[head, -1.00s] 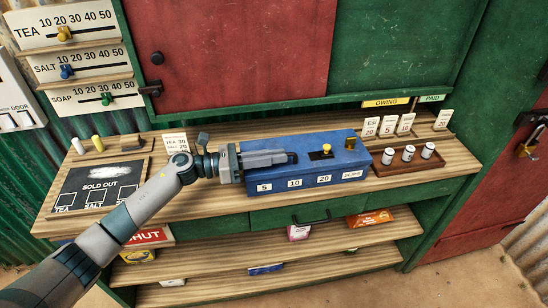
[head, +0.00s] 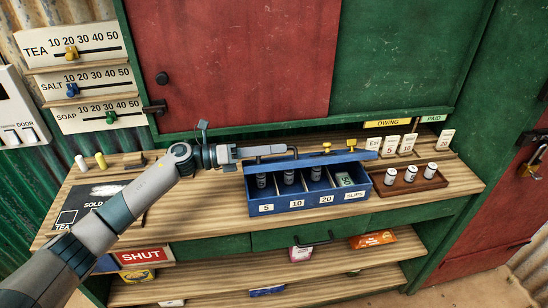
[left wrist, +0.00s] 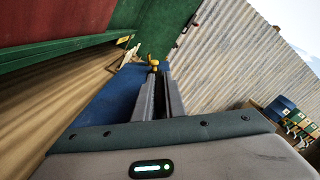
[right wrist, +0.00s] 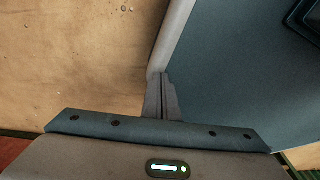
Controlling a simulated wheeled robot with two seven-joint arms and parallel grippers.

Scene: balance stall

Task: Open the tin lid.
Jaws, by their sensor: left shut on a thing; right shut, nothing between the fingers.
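The blue tin (head: 310,204) stands on the counter, its front labelled 5, 10, 20 and SLIPS. Its blue lid (head: 335,157) is raised and seen nearly edge-on, with yellow fittings (head: 327,147) on it. Inside, grey rolls stand in the three numbered compartments and a green slip (head: 344,180) lies in the SLIPS one. My left gripper (head: 285,150) is shut at the dark lid handle (head: 294,152); its fingers cover most of it. The left wrist view shows the lid (left wrist: 100,97) beside the fingers. My right gripper (right wrist: 163,100) is shut and empty, outside the head view.
A wooden tray (head: 408,183) with three small canisters is right of the tin. Price cards (head: 390,146) stand behind it. The sold-out board (head: 80,208) lies at the left, partly behind my arm. A red and green shutter (head: 240,70) rises behind the counter.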

